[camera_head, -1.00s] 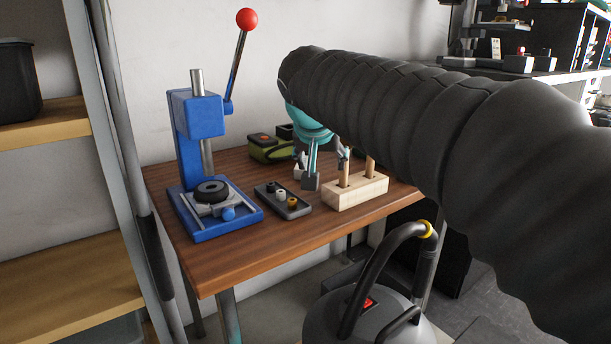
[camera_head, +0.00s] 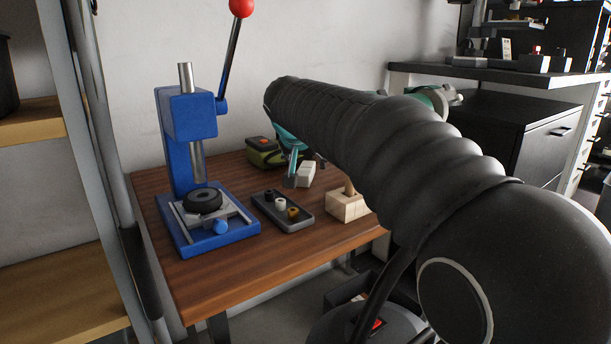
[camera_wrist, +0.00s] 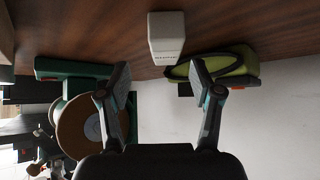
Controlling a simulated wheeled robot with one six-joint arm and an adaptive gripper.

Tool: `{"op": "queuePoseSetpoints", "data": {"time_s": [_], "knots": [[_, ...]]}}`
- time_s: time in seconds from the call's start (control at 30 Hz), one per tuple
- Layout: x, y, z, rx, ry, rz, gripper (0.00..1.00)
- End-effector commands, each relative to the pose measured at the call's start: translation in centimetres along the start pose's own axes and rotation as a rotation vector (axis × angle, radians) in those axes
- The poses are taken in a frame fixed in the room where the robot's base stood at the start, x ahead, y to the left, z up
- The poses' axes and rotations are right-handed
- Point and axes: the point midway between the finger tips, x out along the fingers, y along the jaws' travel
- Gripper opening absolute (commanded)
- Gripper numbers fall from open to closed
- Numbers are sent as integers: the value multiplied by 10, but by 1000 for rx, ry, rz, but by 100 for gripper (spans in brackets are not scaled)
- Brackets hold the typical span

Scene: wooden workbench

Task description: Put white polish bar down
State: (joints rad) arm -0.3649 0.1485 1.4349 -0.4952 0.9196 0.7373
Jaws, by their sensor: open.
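The white polish bar (camera_wrist: 166,38) rests on the wooden bench top in the wrist view, with faint lettering on its near face. In the head view the white bar (camera_head: 306,174) lies beside my gripper's dark fingertip. My gripper (camera_wrist: 160,78) is open, with its two fingers apart and empty. The bar is beyond the fingertips and appears clear of them. In the head view my arm hides most of my gripper (camera_head: 291,176).
A blue press (camera_head: 190,130) stands left on the bench (camera_head: 225,285). A dark tray (camera_head: 283,211) with small cylinders and a wooden block (camera_head: 346,205) are nearer. A green-black device (camera_wrist: 225,66) and a green machine with a disc (camera_wrist: 82,125) are close to my gripper.

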Motion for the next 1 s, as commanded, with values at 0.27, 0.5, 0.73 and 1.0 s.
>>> {"op": "queuePoseSetpoints", "data": {"time_s": [0.27,0.5,0.73,1.0], "knots": [[16,-4,0,-3,0,-2,65],[49,-8,-1,-2,-1,-1,65],[54,-8,-2,-2,1,-3,65],[54,-8,-1,-3,0,-3,12]]}}
